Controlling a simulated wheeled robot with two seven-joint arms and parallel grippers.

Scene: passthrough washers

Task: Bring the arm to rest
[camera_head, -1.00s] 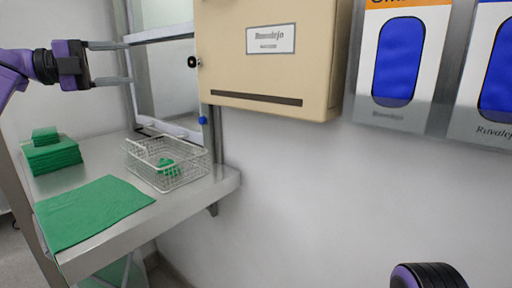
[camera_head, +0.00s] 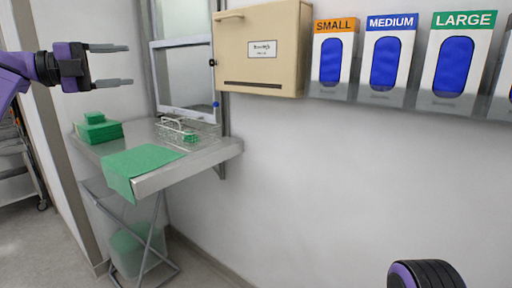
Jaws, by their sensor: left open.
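My left arm (camera_head: 30,72) comes in from the left, purple and black. Its left gripper (camera_head: 128,64) is open and empty, with two grey fingers pointing right, apart from each other. It appears above the steel shelf and in front of the window frame in the picture, touching nothing that I can see. At the lower right a black and purple rounded part of my right arm (camera_head: 428,274) shows. The right gripper is not visible.
A steel shelf (camera_head: 205,160) holds a green cloth (camera_head: 140,168), a stack of green cloths (camera_head: 98,130) and a wire basket (camera_head: 205,132) with green cloth inside. A beige cabinet (camera_head: 262,70) and glove dispensers (camera_head: 385,60) hang on the wall. Floor shows below.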

